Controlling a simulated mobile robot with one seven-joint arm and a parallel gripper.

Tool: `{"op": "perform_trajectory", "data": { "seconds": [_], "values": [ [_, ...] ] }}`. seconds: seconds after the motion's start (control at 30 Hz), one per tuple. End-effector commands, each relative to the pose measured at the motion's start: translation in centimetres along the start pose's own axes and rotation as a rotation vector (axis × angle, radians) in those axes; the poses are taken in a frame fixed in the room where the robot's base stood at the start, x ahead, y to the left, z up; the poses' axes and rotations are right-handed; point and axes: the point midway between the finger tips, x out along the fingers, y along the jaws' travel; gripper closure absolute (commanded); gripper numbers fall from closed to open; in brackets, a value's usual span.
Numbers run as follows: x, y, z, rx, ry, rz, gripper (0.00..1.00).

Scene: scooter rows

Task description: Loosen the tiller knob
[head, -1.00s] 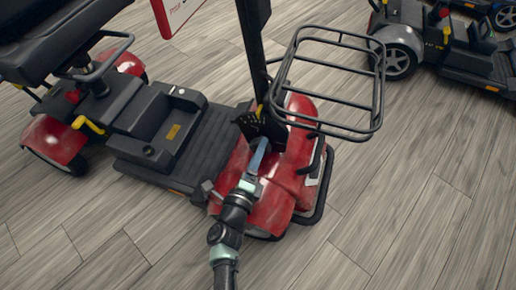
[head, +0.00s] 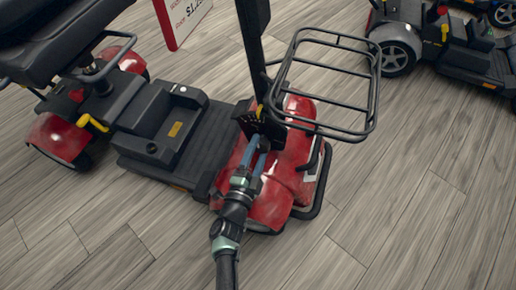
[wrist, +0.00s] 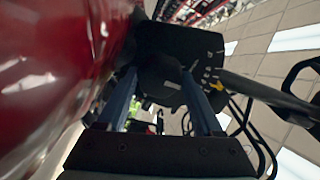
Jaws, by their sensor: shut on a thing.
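The red scooter's black tiller post (head: 252,55) stands upright at its front, with a dark plate with a row of holes (head: 246,122) at its foot. My gripper (head: 258,142) reaches that foot from the front, over the red front cover (head: 268,208). In the wrist view its two blue fingers (wrist: 159,74) stand apart, tips at a dark part by the holed plate (wrist: 200,62). They are shut on the tiller knob, which is dark and mostly hidden between the tips. A small yellow part (wrist: 217,86) shows right of the fingers.
A wire basket (head: 325,85) overhangs just right of my arm. The red cover fills the wrist view's left side. The seat (head: 60,35) and a sign (head: 183,18) are behind; another scooter (head: 440,45) stands at back right. The floor at front right is clear.

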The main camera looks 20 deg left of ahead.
Motion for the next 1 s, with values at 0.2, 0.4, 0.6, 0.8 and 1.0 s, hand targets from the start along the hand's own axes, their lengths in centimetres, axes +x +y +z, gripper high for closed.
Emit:
{"op": "perform_trajectory", "data": {
  "seconds": [0.2, 0.4, 0.6, 0.8, 1.0],
  "values": [
    [-0.08, 0.05, 0.05, -0.018, -0.001, 0.0, 0.88],
    [-0.08, 0.06, 0.05, -0.018, -0.001, 0.001, 0.88],
    [-0.06, 0.05, 0.04, -0.016, -0.001, 0.001, 0.13],
    [-0.03, 0.02, 0.02, -0.016, 0.0, 0.0, 0.03],
    [-0.31, -0.04, 0.0, -0.016, -0.001, 0.001, 0.03]
  ]
}}
